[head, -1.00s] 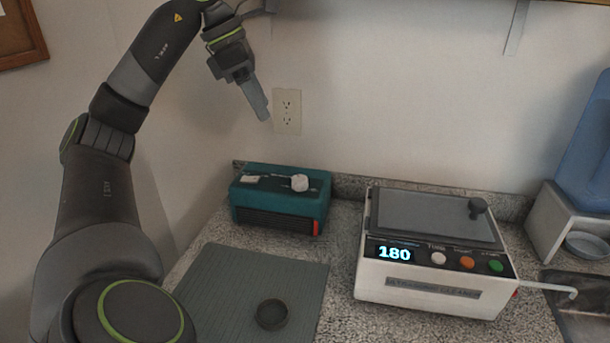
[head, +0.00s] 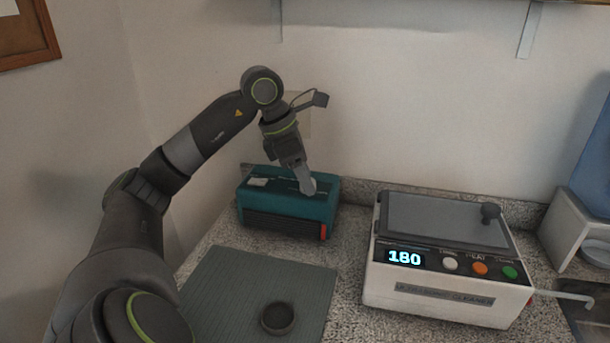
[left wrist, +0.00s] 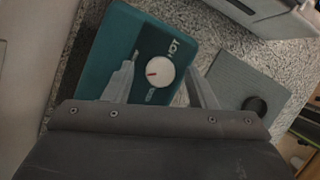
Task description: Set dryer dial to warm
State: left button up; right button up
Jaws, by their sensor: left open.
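The teal dryer (head: 285,212) stands on the granite counter against the back wall. In the left wrist view, its top (left wrist: 122,45) shows a round white dial (left wrist: 160,71) with a red pointer mark and partly readable lettering beside it. My left gripper (head: 308,190) points down over the dryer's top, at the dial's place, and hides the dial in the head view. In the left wrist view its open fingers lie on either side of the dial; I cannot tell whether they touch it. My right gripper is not in view.
A white ultrasonic cleaner (head: 440,305) reading 180 stands to the right. A ribbed grey mat (head: 225,285) with a small dark round dish (head: 277,318) lies in front of the dryer. A wall outlet is behind my left arm.

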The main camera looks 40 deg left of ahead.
pick_arm(q)
jog(key=shift+w+d+f, duration=0.1)
jog(key=shift+f, duration=0.15)
jog(key=c, duration=1)
jog(key=shift+o, duration=0.2)
jog(key=shift+m, duration=0.3)
jog(key=shift+r+m+g+h, duration=0.1)
jog(key=shift+m+g+h, duration=0.3)
jog(key=shift+m, duration=0.8)
jog(key=shift+w+m+g+h+p, duration=0.1)
jog(key=shift+m+g+h+p, duration=0.25)
jog(key=shift+m, duration=0.75)
jog(key=shift+m+g+p, duration=0.45)
jog(key=shift+m+p, duration=0.35)
jog(key=shift+m, duration=0.5)
